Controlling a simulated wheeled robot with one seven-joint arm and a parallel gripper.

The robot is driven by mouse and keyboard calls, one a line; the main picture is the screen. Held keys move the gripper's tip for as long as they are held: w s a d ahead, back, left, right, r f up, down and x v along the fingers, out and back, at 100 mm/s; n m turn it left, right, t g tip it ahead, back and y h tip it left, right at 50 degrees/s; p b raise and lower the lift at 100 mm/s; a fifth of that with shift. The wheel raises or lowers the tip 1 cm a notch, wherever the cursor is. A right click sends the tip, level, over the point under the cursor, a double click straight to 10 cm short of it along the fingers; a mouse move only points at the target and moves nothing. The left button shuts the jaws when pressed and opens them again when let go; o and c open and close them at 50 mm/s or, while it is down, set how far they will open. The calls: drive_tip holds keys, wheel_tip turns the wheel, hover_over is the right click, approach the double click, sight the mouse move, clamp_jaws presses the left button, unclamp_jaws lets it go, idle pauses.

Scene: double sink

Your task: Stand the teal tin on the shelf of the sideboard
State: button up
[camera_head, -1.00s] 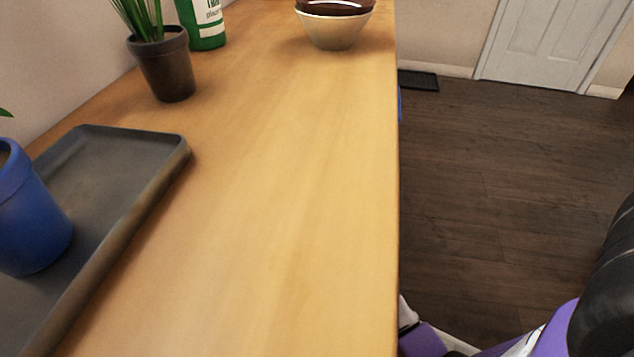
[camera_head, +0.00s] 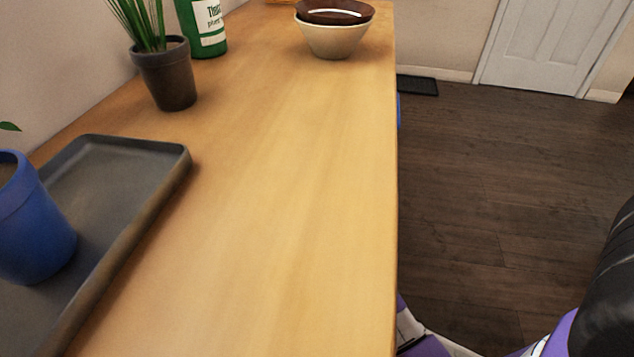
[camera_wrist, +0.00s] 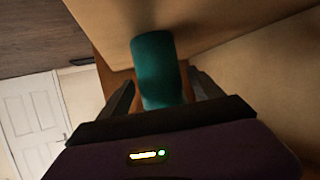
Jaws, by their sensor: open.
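The teal tin (camera_wrist: 157,70) is in the wrist view, a plain teal cylinder between the two dark fingers of my gripper (camera_wrist: 163,88). The fingers are open, one on each side of it. The wrist picture is turned over, with the floor at its top. The tin's far end lies against a tan board surface (camera_wrist: 225,18) in the picture; whether it touches that board I cannot tell. The near end of the tin is partly hidden by the gripper body. The tin and the gripper fingers do not show in the head view.
A wooden top (camera_head: 270,200) fills the head view's middle and is largely clear. On it are a grey tray (camera_head: 125,215) with a blue pot (camera_head: 35,225), a dark plant pot (camera_head: 165,78), a green bottle (camera_head: 205,25) and bowls (camera_head: 333,38). Open floor (camera_head: 480,190) lies right.

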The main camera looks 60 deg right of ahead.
drive_tip(key=p+v, duration=0.2)
drive_tip(key=v, duration=0.8)
drive_tip(key=shift+a+p, duration=0.15)
drive_tip(key=shift+p, duration=0.15)
drive_tip(key=shift+s, duration=0.1)
